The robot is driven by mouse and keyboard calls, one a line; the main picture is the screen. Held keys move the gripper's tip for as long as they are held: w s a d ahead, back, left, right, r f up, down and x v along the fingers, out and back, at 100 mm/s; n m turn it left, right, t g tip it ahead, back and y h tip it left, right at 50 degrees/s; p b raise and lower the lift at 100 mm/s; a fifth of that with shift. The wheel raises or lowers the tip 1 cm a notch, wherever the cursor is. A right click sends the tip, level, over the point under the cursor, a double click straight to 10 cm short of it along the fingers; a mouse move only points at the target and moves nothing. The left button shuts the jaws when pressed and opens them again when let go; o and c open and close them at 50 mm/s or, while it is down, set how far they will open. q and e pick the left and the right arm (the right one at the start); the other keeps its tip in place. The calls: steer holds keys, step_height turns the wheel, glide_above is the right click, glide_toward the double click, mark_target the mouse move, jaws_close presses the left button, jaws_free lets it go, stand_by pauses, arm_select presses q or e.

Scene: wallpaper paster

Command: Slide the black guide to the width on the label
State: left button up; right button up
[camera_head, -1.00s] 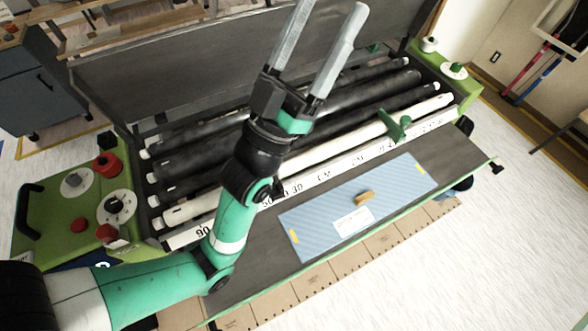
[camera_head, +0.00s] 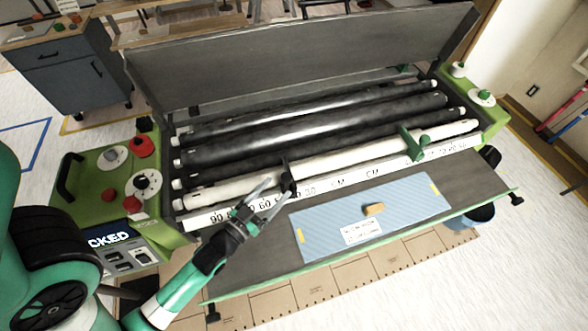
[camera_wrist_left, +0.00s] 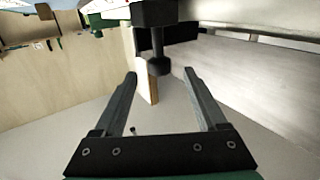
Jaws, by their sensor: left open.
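The black guide (camera_head: 287,176) stands on the white ruler bar at the front of the machine, near the 50 to 60 marks. My left gripper (camera_head: 276,191) is open, with its fingertips close to the guide from the front left. In the left wrist view, the guide's dark body and round knob (camera_wrist_left: 157,62) are ahead of and between the open fingers (camera_wrist_left: 159,75); I see no grip on it. The white label (camera_head: 362,232) lies on the blue patterned sheet; its print is too small to read. My right gripper is not in view.
A green guide (camera_head: 413,144) stands farther right on the ruler bar (camera_head: 350,178). A small tan block (camera_head: 374,209) lies on the blue sheet (camera_head: 325,225). Black and white rollers (camera_head: 320,130) lie behind the bar. Green control panels (camera_head: 110,190) flank the machine.

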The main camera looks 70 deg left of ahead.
mark_target(290, 174)
arm_select(q)
steer(key=p+x, duration=0.1)
steer(key=x, duration=0.8)
steer(key=shift+w+r, duration=0.1)
jaws_close()
stand_by(1.0)
